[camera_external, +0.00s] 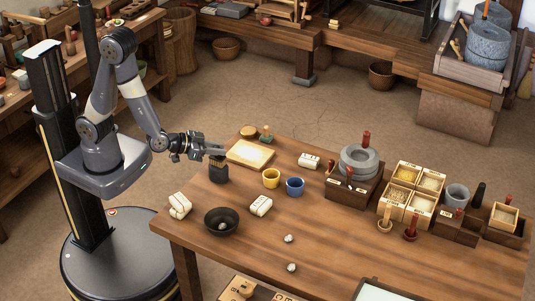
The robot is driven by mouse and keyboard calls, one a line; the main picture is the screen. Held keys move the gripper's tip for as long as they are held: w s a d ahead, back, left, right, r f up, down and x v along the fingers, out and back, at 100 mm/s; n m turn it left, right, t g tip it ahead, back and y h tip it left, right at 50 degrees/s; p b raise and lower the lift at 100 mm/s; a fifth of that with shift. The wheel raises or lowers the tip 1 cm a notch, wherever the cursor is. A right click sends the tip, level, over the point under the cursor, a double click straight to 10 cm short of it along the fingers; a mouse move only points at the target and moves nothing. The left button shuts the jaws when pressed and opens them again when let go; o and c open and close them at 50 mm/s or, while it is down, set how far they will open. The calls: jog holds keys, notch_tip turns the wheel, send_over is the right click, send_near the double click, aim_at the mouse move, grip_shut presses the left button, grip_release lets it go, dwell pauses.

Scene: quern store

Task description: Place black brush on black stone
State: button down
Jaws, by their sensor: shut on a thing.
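My gripper (218,150) reaches in from the left over the table's far left part, its fingers pointing right. It is shut on a small dark thing just below the fingertips, which I take for the black brush (217,160); it looks upright, with a paler band low down. Directly beneath is a dark upright block, likely the black stone (219,175), standing on the table. The brush's lower end is at the block's top in the picture; whether they touch I cannot tell. The fingers hide part of the brush.
A pale board (250,154) lies right of the gripper, with a yellow cup (271,178) and a blue cup (295,186) nearby. A black bowl (221,222) and white bundles (180,205) stand in front. A quern (358,160) and divided boxes (404,205) fill the right.

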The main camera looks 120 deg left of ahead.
jog(key=c, duration=1.3)
grip_release()
jog(key=shift+f, duration=0.15)
jog(key=shift+r, duration=0.25)
jog(key=p+v, duration=0.2)
jog(key=v, duration=1)
